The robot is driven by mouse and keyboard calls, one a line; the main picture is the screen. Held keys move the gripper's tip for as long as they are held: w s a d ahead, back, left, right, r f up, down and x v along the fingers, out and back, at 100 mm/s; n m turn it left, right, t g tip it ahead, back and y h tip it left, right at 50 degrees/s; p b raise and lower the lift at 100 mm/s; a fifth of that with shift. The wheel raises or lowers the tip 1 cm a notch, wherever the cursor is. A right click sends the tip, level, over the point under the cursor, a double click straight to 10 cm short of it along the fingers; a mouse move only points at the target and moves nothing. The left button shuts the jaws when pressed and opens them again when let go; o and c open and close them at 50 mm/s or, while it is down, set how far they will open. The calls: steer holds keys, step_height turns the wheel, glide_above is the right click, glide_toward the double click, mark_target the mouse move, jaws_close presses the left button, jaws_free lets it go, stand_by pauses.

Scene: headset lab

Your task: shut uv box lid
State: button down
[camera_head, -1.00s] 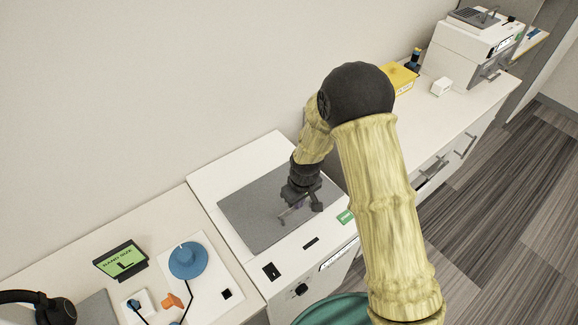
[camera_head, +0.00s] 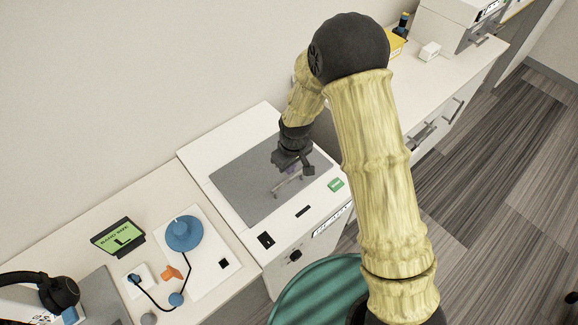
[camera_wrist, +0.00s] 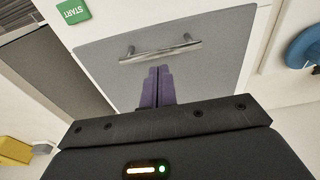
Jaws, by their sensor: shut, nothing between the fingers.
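The UV box (camera_head: 282,228) is a white unit set in the counter, with a grey lid (camera_head: 235,192) that lies flat and level with its top. The lid's metal bar handle (camera_wrist: 160,50) shows in the wrist view near the lid's front edge. My gripper (camera_head: 288,182) is shut and empty over the lid, beside the handle. In the wrist view its purple fingers (camera_wrist: 157,84) lie together just short of the handle's middle; I cannot tell whether they touch it. The green START button (camera_head: 335,185) is on the box top, right of the lid.
A headset (camera_head: 58,292), a green-screened sign (camera_head: 118,237) and a white board with a blue disc (camera_head: 183,233) stand on the counter at left. A teal round surface (camera_head: 318,292) is in front of the box. A yellow box (camera_head: 397,42) stands at the back right.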

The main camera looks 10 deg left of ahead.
steer(key=s+d+r+b, duration=0.2)
steer(key=s+d+r, duration=0.1)
steer(key=r, duration=0.4)
steer(key=shift+s+d+r, duration=0.2)
steer(key=shift+s+d, duration=0.05)
steer(key=shift+d, duration=0.2)
steer(key=s+d+r+m+t, duration=0.1)
steer(key=s+d+r+m, duration=0.3)
steer(key=d, duration=0.5)
steer(key=s+d+r+m+t, duration=0.1)
steer(key=s+d+r+m, duration=0.3)
steer(key=d, duration=0.6)
steer(key=shift+s+r+m+h, duration=0.15)
steer(key=shift+s+m+h, duration=0.25)
steer(key=shift+m, duration=0.5)
steer(key=shift+w, duration=0.1)
